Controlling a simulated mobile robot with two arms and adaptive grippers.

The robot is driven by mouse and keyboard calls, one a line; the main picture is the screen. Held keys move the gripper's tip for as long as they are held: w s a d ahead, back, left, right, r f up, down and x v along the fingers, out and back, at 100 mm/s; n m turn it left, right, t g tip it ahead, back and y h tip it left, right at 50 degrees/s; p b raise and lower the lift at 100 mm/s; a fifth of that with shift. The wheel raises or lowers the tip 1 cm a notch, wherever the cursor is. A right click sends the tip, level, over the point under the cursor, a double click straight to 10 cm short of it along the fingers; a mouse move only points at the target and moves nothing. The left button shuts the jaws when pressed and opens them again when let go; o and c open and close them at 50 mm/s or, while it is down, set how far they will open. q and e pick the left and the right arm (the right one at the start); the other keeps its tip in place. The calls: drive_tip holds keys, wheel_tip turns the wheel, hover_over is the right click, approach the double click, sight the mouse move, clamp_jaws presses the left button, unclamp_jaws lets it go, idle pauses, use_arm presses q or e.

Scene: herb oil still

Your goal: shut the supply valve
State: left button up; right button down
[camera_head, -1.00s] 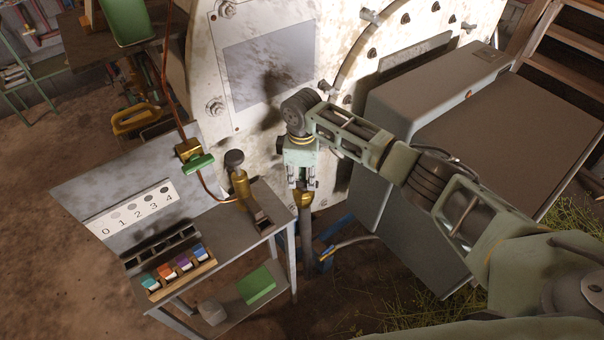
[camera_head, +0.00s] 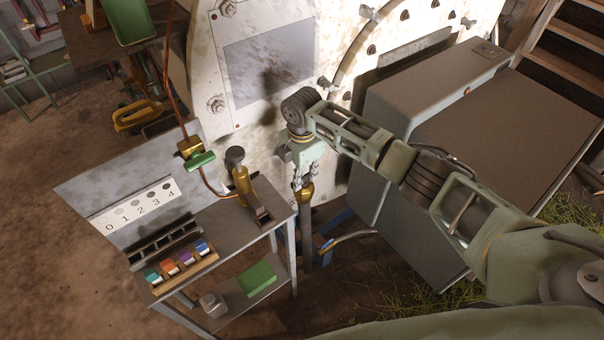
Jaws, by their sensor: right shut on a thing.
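A brass valve body (camera_head: 304,193) stands on top of an upright dark pipe (camera_head: 306,240), right of the small metal bench. My right gripper (camera_head: 306,178) points down over it, with its fingers shut on the top of this valve. The handle between the fingers is mostly hidden, so I cannot tell how far it is turned. Another brass valve with a green lever (camera_head: 201,161) sits on the copper line at the left, apart from my gripper. My left gripper is not in view.
The metal bench (camera_head: 225,228) carries a brass fitting (camera_head: 240,180), a 0-to-4 scale card (camera_head: 138,206) and small coloured-label bottles (camera_head: 184,258). A large pale round vessel (camera_head: 345,70) stands close behind my gripper. A grey cabinet (camera_head: 440,95) stands under my right arm.

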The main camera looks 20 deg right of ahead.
drive_tip(key=shift+w+r+n, duration=0.1)
drive_tip(key=shift+n, duration=0.2)
drive_tip(key=c, duration=1.8)
unclamp_jaws()
wheel_tip(320, 180, up, 12)
drive_tip(key=shift+f, duration=0.1)
